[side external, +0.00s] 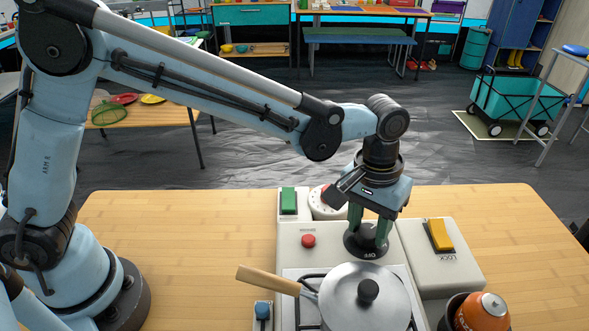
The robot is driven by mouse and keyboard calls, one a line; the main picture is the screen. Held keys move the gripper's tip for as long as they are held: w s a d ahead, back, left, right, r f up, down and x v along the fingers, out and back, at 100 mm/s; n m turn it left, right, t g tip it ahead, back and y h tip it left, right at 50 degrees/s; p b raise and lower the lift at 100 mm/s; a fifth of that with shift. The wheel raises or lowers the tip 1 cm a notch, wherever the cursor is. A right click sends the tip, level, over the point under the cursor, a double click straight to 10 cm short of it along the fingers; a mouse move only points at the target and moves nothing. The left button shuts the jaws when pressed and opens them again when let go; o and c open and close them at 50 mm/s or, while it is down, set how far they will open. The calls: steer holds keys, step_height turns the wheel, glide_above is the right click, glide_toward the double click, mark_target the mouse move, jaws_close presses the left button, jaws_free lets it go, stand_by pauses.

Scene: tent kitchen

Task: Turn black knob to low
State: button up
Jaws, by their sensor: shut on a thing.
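The black knob (366,248) sits on the top of the pale stove panel (325,253), right of a small red button. White lettering that looks like "OFF" shows on the knob's near side. My gripper (369,234) points straight down over the knob, and its green fingers are shut on the knob's raised part. The fingers hide much of the grip and any pointer, so I cannot tell the exact angle. No "low" mark can be read.
A lidded metal pot (365,298) with a wooden handle (268,280) stands on the burner just in front of the knob. A yellow rocker switch (439,235) is to the right, a green switch (288,201) behind left. An orange canister (482,312) stands front right. The left tabletop is clear.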

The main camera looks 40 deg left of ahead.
mark_target(364, 229)
steer(key=shift+n, duration=2.2)
steer(key=o, duration=1.1)
steer(key=shift+c, duration=0.2)
step_height(364, 229, up, 12)
steer(key=shift+s+a, duration=0.15)
steer(key=shift+a, duration=0.15)
